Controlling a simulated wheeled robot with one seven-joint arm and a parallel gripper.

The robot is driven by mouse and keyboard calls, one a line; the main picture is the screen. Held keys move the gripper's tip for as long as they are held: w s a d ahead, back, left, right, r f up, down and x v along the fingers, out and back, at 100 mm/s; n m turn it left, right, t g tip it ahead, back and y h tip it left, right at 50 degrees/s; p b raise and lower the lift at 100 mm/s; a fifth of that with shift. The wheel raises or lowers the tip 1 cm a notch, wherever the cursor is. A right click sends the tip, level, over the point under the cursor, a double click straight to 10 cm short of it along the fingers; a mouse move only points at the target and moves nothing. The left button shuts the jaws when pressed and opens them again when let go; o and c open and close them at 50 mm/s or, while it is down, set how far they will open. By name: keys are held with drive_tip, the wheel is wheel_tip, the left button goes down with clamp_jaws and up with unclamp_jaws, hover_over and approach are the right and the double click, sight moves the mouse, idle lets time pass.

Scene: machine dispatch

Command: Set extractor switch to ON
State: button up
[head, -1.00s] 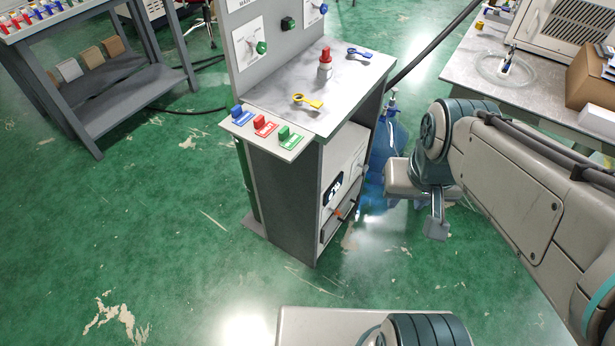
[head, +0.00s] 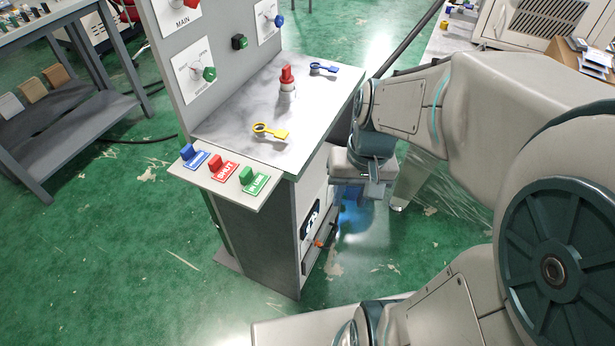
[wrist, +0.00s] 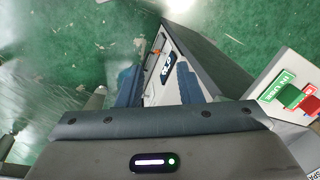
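The console (head: 245,250) stands ahead, with an upright grey panel (head: 160,45) at its back left. The panel carries a MAIN dial (head: 178,5), a dial with a green knob (head: 209,73), a black knob (head: 239,41) and a dial with a blue knob (head: 278,20). On its right side are a black switch plate (head: 310,217) and a small orange-tipped lever (head: 319,243). I cannot read an extractor label. My gripper (wrist: 157,68) appears open and empty, its two blue fingers apart. It is right of the console, touching nothing I can see.
The console top holds a red-capped post (head: 287,82), a yellow key-like tag (head: 270,131) and a blue one (head: 323,68). A shelf (head: 85,120) stands left.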

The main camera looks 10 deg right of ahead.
drive_tip(key=w+d+f+m+g+y+b, duration=0.1)
drive_tip(key=w+f+m+y+b, duration=0.2)
drive_tip(key=f, duration=0.6)
drive_tip(key=w+d+f+m+y+b, duration=0.1)
drive_tip(key=d+f+y+b, duration=0.15)
drive_tip(key=f+b, duration=0.45)
drive_tip(key=w+f+m+g+y+b, duration=0.1)
drive_tip(key=w+f+m+y+b, duration=0.15)
drive_tip(key=f, duration=0.85)
drive_tip(key=m+t+y+b, duration=0.5)
drive_tip(key=m+t+b, duration=0.5)
drive_tip(key=t+b, duration=0.15)
approach(321, 245)
drive_tip(key=shift+t, duration=0.45)
drive_tip(key=x, duration=0.3)
drive_tip(key=f+b+x, duration=0.1)
drive_tip(key=x, duration=0.3)
drive_tip(key=b+x, duration=0.1)
drive_tip(key=x, duration=0.2)
drive_tip(key=shift+w+a+f, duration=0.2)
drive_tip(key=shift+a, duration=0.05)
drive_tip(key=c, duration=0.6)
